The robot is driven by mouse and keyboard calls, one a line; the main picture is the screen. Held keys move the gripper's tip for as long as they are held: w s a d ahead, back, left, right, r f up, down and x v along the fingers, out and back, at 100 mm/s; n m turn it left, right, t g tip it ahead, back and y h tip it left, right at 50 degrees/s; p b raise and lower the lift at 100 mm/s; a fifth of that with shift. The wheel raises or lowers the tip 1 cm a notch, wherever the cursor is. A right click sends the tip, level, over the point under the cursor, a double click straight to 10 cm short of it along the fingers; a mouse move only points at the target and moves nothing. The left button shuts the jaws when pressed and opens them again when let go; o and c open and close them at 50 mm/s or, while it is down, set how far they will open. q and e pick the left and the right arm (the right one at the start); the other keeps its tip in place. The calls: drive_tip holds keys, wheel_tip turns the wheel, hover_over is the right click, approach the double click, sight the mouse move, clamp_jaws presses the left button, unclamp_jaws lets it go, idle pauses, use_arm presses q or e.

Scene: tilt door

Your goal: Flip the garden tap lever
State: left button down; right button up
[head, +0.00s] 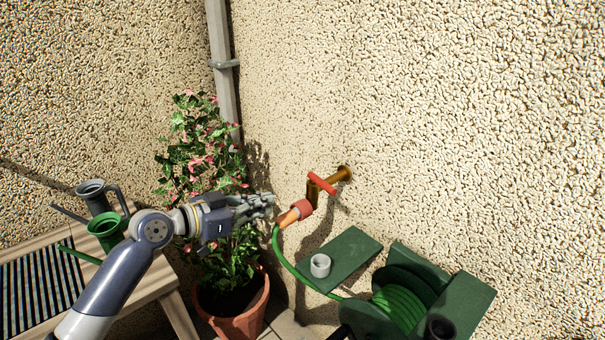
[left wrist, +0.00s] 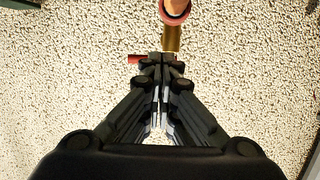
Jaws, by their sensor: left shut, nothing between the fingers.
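The brass garden tap (head: 342,175) sticks out of the rough plaster wall, with a red lever (head: 322,184) on top. A red and orange connector (head: 301,209) hangs at its spout, joined to a green hose (head: 282,251). My left gripper (head: 268,200) is shut and empty, just left of the tap and its connector. In the left wrist view my shut fingers (left wrist: 163,58) point towards the brass tap body (left wrist: 172,40), and the red lever's end (left wrist: 136,58) shows left of the fingertips. Whether the fingers touch the lever cannot be told. My right gripper is not in view.
A flowering plant in a terracotta pot (head: 237,318) is behind my left arm. A wooden bench (head: 165,285) holds watering cans at the left.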

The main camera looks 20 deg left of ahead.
use_arm(q)
wheel_tip(320, 180, up, 4)
drive_tip(key=s+d+h, duration=0.1)
drive_tip(key=s, duration=0.1)
drive_tip(key=p, duration=0.7)
approach(322, 183)
drive_tip(key=shift+m, duration=0.3)
drive_tip(key=shift+s+d+r+x, duration=0.1)
drive_tip(key=shift+d+x, duration=0.05)
drive_tip(key=shift+x, duration=1)
drive_tip(key=shift+s+d+r+x, duration=0.1)
drive_tip(key=shift+r+x, duration=0.05)
drive_tip(key=shift+x, duration=0.95)
drive_tip(key=shift+d+r+x, duration=0.1)
drive_tip(key=shift+d+x, duration=0.05)
drive_tip(key=shift+x, duration=1)
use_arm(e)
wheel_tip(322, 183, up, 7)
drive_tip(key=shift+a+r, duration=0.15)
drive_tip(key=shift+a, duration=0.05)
